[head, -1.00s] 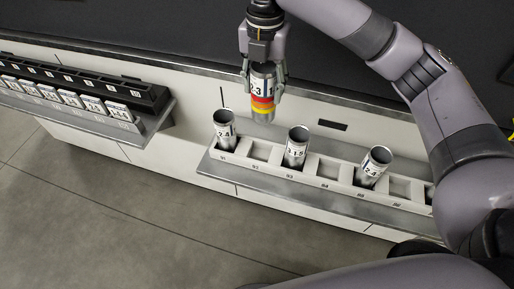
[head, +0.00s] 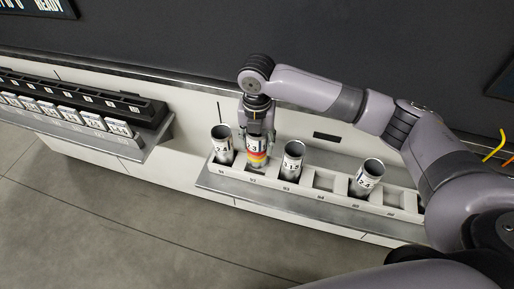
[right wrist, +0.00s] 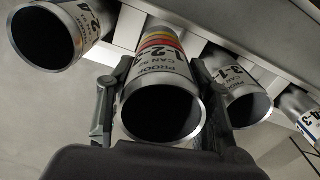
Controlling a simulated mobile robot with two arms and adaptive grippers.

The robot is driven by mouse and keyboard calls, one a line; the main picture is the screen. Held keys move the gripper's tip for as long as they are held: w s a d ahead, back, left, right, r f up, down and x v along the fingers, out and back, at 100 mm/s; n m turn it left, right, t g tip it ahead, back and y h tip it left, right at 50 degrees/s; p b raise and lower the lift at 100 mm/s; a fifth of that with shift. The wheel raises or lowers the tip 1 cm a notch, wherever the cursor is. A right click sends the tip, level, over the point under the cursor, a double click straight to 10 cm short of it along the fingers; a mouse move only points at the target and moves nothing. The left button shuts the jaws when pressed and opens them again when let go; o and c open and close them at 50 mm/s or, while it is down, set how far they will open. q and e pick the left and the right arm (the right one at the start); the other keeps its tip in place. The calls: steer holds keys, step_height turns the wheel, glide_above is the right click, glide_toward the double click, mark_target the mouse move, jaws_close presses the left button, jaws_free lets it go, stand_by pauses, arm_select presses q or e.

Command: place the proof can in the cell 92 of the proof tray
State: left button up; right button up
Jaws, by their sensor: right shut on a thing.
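The proof can (head: 256,148) is silver with a printed label and red and yellow bands near its lower end. My right gripper (head: 257,134) is shut on its upper part, fingers on both sides. The can is upright at the cell marked 92 of the proof tray (head: 317,198), between two standing cans. Its lower end is at the cell opening; I cannot tell whether it touches the cell floor. In the right wrist view the can (right wrist: 160,76) shows its open mouth between the fingers of my right gripper (right wrist: 163,90). My left gripper is not in view.
Standing cans are close on either side, in cell 91 (head: 222,146) and cell 93 (head: 292,160). Another can (head: 367,178) stands further right, past an empty cell (head: 324,181). A black rack (head: 80,96) with labelled blocks is at the left. A dark wall rises behind.

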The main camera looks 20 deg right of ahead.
mark_target(257, 151)
step_height(257, 151, down, 4)
steer(key=shift+r+p, duration=0.25)
steer(key=shift+p, duration=0.2)
steer(key=shift+f, duration=0.4)
steer(key=o, duration=0.7)
steer(key=shift+f, duration=0.1)
steer(key=shift+o, duration=0.2)
step_height(257, 151, up, 11)
steer(key=b, duration=0.3)
steer(key=shift+r, duration=0.65)
